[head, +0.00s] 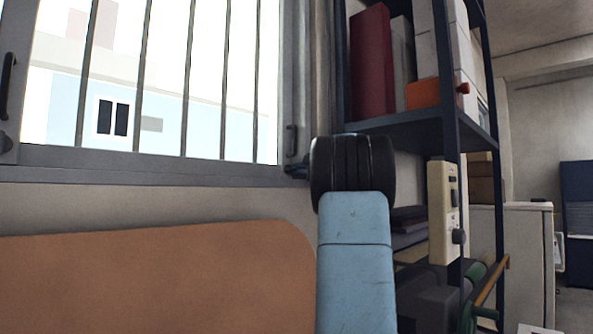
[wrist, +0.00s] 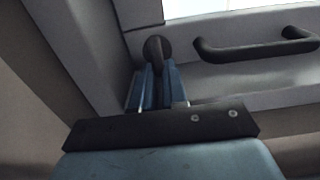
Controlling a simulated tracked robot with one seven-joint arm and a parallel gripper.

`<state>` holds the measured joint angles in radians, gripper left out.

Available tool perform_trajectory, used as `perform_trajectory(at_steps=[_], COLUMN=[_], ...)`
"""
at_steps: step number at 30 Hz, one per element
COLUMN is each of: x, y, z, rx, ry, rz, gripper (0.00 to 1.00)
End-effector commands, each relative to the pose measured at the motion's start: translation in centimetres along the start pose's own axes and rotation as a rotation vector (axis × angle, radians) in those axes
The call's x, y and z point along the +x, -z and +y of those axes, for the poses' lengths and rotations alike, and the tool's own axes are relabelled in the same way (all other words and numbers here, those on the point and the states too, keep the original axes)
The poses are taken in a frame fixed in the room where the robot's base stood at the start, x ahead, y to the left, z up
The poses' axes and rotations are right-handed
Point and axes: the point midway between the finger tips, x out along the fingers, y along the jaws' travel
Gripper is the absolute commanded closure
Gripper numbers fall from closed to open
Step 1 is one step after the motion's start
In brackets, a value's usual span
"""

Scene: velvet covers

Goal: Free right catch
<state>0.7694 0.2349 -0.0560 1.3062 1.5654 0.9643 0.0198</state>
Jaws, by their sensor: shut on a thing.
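The right catch is a round dark knob (wrist: 156,46) on the grey window frame, in the upper middle of the wrist view. My gripper (wrist: 157,72) has its two blue fingers close together and is shut on this knob. The knob's top shows above the fingertips; its lower part is hidden between them. In the head view my blue arm and black joint rise at the window's lower right corner and hide the gripper. The barred window (head: 160,174) appears shut.
A dark handle (wrist: 256,46) sits on the frame right of the knob. A similar handle (head: 8,85) is at the far left. A shelf unit (head: 425,130) with books stands close right of my arm. A brown rounded panel (head: 150,280) lies below the window.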

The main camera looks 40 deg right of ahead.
Motion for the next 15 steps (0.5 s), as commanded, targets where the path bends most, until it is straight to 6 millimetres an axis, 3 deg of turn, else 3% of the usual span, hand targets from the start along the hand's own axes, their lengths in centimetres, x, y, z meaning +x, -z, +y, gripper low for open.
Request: perform_trajectory(at_steps=[15], x=[-0.21], y=[0.45], z=[0.41], rx=[0.033], ry=[-0.005], rz=[0.008], gripper=[1.00])
